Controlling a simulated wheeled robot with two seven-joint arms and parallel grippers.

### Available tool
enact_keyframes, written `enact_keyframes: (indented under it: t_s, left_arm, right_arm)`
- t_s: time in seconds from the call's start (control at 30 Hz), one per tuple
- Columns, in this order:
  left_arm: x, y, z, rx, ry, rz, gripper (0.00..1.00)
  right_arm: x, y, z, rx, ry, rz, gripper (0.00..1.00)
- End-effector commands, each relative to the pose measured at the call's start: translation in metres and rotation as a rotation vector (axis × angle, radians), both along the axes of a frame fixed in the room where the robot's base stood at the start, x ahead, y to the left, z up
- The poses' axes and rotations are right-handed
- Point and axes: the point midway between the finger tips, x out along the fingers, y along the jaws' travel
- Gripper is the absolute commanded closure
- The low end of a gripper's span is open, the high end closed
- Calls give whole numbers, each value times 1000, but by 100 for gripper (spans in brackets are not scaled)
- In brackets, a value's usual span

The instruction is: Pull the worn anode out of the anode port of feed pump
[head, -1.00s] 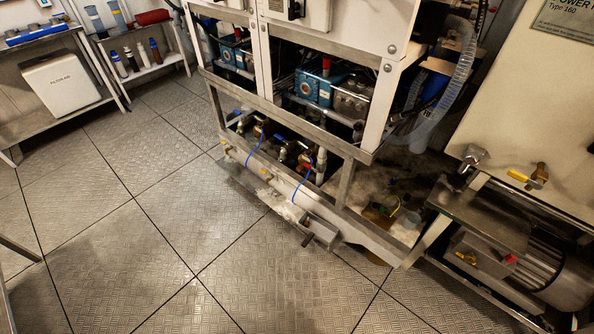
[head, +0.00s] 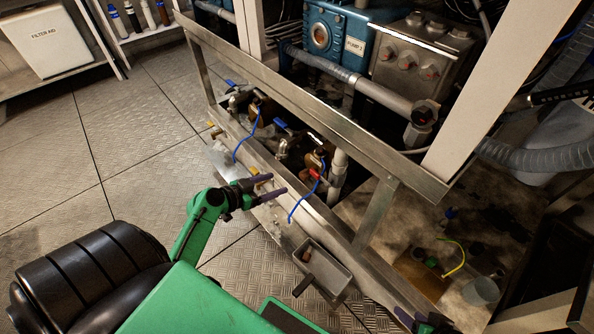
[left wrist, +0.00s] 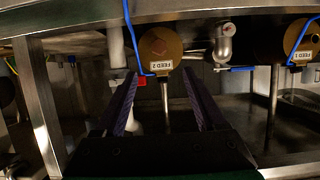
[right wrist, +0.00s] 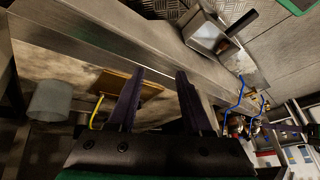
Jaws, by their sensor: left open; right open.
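Two brass feed pumps sit behind the low steel rail. In the left wrist view their inverted labels read FEED 2 (left wrist: 160,46) and FEED 1 (left wrist: 301,40). The FEED 2 pump (head: 314,161) is the right one in the head view, with a blue wire (head: 304,204) running over the rail. My left gripper (head: 283,184) is open and empty in front of the rail, its fingers pointing toward FEED 2 but apart from it. My right gripper (head: 420,319) is open and empty at the bottom edge of the head view. I cannot make out the worn anode or its port.
A metal tray (head: 335,272) with a dark handle and a small brown piece hangs on the rail. A red valve handle (head: 316,176) and a white pipe (head: 338,172) stand beside FEED 2. A clear cup (head: 482,290) stands at lower right. The floor at left is free.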

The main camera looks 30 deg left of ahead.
Motion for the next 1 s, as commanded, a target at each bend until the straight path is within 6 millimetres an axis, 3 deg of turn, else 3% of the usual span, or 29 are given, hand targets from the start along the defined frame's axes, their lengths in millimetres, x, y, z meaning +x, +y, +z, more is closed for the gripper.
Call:
enact_keyframes:
  t_s: [0.53,0.7,0.93,1.0]
  left_arm:
    - [107,-37,-48,-3,2,4,28]
    - [119,-42,-52,-2,3,2,28]
    - [120,-42,-52,-1,3,3,28]
    - [120,-42,-52,-2,4,3,54]
  right_arm:
    - [18,55,-33,202,-274,-2,50]
    - [20,63,-32,244,-328,-12,50]
    - [20,63,-31,247,-332,-13,50]
    - [20,63,-31,247,-332,-13,50]
